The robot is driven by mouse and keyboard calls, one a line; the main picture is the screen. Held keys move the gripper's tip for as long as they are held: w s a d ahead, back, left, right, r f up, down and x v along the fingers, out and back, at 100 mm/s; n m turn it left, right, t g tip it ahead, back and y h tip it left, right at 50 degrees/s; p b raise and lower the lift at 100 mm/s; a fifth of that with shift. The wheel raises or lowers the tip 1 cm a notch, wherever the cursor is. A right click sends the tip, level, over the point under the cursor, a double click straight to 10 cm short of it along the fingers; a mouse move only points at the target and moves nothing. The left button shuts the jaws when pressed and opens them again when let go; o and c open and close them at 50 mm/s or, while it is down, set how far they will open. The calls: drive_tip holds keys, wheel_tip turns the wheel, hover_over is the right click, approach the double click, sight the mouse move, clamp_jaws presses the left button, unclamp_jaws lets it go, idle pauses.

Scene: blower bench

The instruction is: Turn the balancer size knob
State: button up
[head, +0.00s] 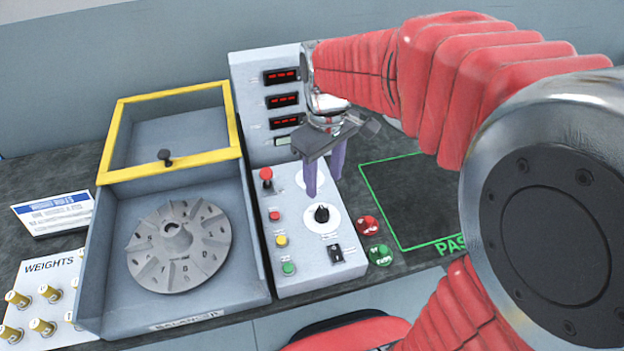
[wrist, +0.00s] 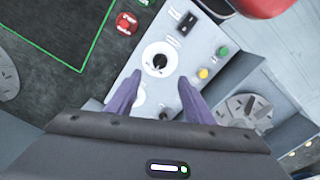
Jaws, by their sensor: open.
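A black knob (head: 322,213) on a white round dial sits on the grey control panel (head: 300,273). It also shows in the wrist view (wrist: 159,61), clear of the fingers. A second white dial (head: 304,178) lies behind it on the panel, partly hidden by my gripper. The labels are too small to read, so I cannot tell which is the size knob. My gripper (head: 324,187) is open and empty, its purple fingers pointing down above the panel over the second dial. In the wrist view the fingertips (wrist: 159,79) are apart, just short of the front knob.
Red, yellow and green buttons (head: 281,241) line the panel's left side, with a black switch (head: 336,254) in front. The balancer (head: 256,262) with finned rotor (head: 178,246) and raised yellow-framed lid (head: 110,138) stands left. Red and green buttons (head: 368,226) and a green-outlined area (head: 400,200) lie right.

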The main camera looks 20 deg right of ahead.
sight(322, 210)
wheel_tip(322, 210, down, 12)
drive_tip(key=shift+r, duration=0.25)
idle(0.4)
